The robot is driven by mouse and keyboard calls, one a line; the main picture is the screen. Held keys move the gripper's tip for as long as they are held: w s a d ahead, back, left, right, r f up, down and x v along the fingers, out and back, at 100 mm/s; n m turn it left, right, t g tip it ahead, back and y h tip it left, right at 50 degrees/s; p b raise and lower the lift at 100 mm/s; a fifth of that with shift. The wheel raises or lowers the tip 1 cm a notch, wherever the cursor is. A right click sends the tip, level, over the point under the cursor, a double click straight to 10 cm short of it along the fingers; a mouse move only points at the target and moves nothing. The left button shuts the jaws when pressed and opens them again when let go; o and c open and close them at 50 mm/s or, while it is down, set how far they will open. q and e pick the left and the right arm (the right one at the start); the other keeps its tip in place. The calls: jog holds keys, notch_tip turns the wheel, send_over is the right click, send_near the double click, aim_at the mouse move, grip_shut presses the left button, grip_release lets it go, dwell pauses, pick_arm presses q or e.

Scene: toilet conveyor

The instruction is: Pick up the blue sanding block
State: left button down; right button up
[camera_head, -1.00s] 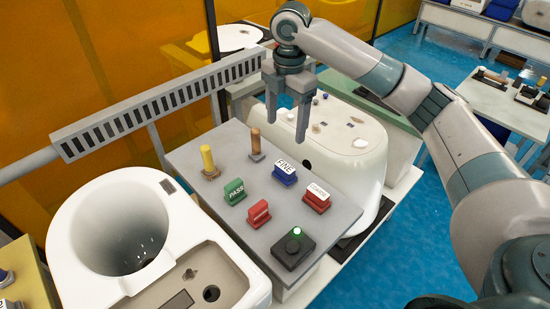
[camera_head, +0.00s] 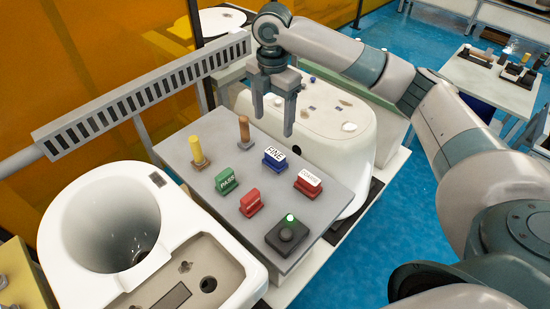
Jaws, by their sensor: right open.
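The blue sanding block (camera_head: 274,160) stands on the grey table top (camera_head: 233,205). Its white upper face reads FINE. My right gripper (camera_head: 273,126) points down with its two fingers apart and empty. In the picture it hangs just above and behind the blue block, with a gap between the fingertips and the block. My left gripper is not in view.
Near the blue block stand a green PASS block (camera_head: 226,181), a red block (camera_head: 251,203) and a red block with a white top (camera_head: 308,182). A yellow-handled tool (camera_head: 197,151), a brown-handled tool (camera_head: 245,132) and a black button box (camera_head: 288,234) share the table. White toilets (camera_head: 103,225) flank it.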

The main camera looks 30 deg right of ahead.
jog(key=p, duration=0.2)
send_over(275, 153)
jog(key=f, duration=0.8)
jog(key=shift+w, duration=0.35)
jog(key=shift+s+f+p, duration=0.2)
jog(key=shift+f+p, duration=0.1)
jog(key=shift+f, duration=0.15)
jog(key=f, duration=0.1)
jog(key=f+p, duration=0.1)
jog(key=f, duration=0.1)
jog(key=shift+s, duration=0.25)
jog(key=shift+f, duration=0.6)
jog(key=c, duration=1.2)
